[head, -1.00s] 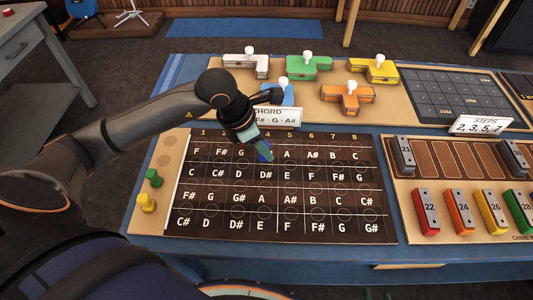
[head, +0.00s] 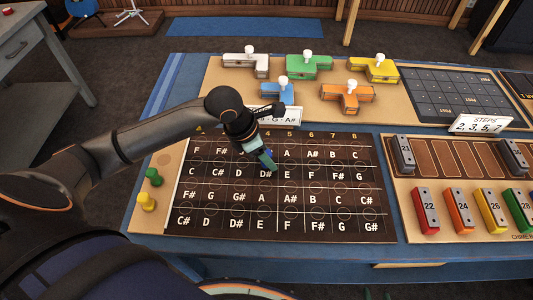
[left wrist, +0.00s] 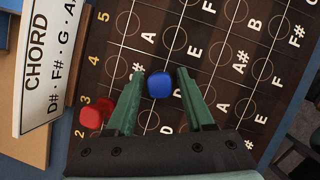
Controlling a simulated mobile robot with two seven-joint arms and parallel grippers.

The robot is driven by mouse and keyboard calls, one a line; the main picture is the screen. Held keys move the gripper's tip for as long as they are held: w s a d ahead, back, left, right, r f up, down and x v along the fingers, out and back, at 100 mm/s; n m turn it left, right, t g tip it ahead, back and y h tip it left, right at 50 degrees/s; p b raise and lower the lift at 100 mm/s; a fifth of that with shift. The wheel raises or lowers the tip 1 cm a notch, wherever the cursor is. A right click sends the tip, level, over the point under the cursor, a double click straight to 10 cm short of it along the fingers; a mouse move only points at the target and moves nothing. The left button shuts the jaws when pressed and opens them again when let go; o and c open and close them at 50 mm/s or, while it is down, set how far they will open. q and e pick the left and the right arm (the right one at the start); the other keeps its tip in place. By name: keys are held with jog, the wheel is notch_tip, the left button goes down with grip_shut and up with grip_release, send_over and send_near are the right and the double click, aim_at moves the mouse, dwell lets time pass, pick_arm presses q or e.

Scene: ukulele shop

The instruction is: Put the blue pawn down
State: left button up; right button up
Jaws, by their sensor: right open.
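The blue pawn (left wrist: 160,84) is between the fingertips of my left gripper (left wrist: 161,78) in the left wrist view, with its head facing the camera. The fingers sit close to both its sides. In the head view, my left gripper (head: 264,158) points down over the note board (head: 180,228), near the D# and E squares, and a little blue shows at its tips. The wrist view looks down from above, so whether the pawn's base touches the board is hidden.
A red pawn (left wrist: 90,118) stands near the left finger. Green (head: 153,177) and yellow (head: 146,202) pawns stand on the board's left strip. The CHORD sign (head: 286,116) is behind my gripper. Chime bars (head: 459,212) lie at the right. The board's front rows are clear.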

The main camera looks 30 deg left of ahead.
pick_arm(q)
jog(key=shift+o, duration=0.3)
jog(key=shift+r, duration=0.1)
jog(key=shift+r, duration=0.25)
jog(key=v, duration=1.1)
jog(key=shift+r, duration=0.25)
jog(key=shift+s+a, duration=0.1)
jog(key=shift+a, duration=0.05)
